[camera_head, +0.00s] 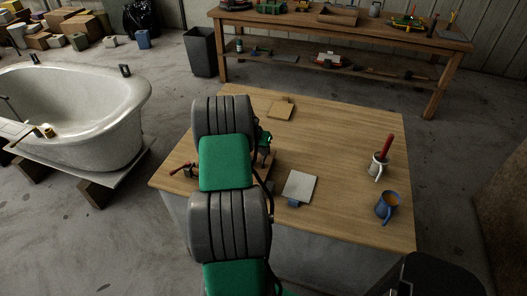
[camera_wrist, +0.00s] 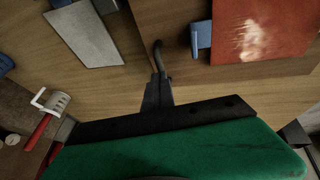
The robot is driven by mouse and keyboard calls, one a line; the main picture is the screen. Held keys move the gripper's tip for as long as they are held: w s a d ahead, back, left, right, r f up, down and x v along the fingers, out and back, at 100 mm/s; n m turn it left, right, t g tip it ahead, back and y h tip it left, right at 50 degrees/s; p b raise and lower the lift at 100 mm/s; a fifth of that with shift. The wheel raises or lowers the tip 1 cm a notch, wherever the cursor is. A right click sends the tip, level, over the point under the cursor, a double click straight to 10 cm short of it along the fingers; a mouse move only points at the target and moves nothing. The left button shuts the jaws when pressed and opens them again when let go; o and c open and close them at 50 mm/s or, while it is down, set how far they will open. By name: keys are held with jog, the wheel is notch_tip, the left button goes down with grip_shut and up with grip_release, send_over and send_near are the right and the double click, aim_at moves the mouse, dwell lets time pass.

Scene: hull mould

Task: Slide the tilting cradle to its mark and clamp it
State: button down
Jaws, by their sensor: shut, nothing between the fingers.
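My gripper (camera_wrist: 158,92) shows in the wrist view as dark fingers shut together, with nothing held, above the wooden tabletop. A dark curved piece (camera_wrist: 161,58) shows just beyond the fingertips; I cannot tell what it belongs to. In the head view my arm hides the middle and left of the table. Beside the arm, a small green and dark part (camera_head: 265,140) and a brown piece (camera_head: 271,166) peek out, with a red-ended part (camera_head: 183,170) on the other side. I cannot tell whether these belong to the cradle. Its mark and clamp are not clearly seen.
A pale grey plate (camera_head: 299,186) with a blue tab lies on the table (camera_head: 340,135). A brown plate (camera_head: 280,110) lies farther back. A red plate (camera_wrist: 262,32) shows in the wrist view.

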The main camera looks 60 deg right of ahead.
dwell(0.4)
jog(key=c, duration=1.5)
grip_release()
jog(key=b+v, duration=0.1)
jog(key=v, duration=0.7)
jog(key=shift+b, duration=0.3)
jog(key=shift+c, duration=0.2)
